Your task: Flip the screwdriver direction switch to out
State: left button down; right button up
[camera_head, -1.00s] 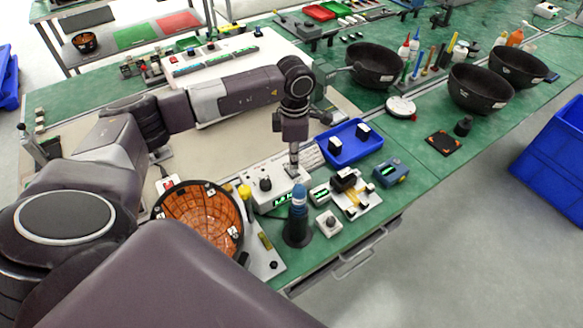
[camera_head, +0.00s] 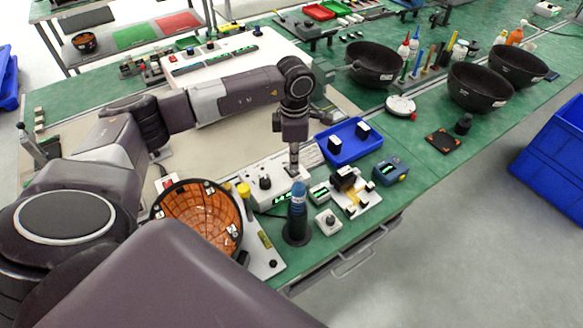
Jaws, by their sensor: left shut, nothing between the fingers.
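A screwdriver with a blue top (camera_head: 299,197) stands upright in a dark round holder (camera_head: 298,235) near the bench's front edge. Whether the fingertips touch the box cannot be told. The direction switch is too small to make out or is hidden by the fingers. My right gripper is not in view.
An orange-lined bowl (camera_head: 205,212) is left of the box. A blue tray (camera_head: 367,149), a small white button box (camera_head: 328,222) and a blue-grey device (camera_head: 390,173) sit to the right. Black bowls (camera_head: 478,91) stand farther right.

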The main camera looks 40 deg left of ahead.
aim_at(294, 171)
pick_arm(q)
jog(key=shift+f+b, duration=0.35)
jog(key=shift+f, duration=0.1)
dwell(0.6)
jog(key=shift+f+b, duration=0.55)
jog(key=shift+f, duration=0.1)
dwell(0.4)
jog(key=shift+r+p, duration=0.4)
jog(key=shift+r, duration=0.15)
jog(key=shift+r+p, duration=1.65)
jog(key=shift+r, duration=1.35)
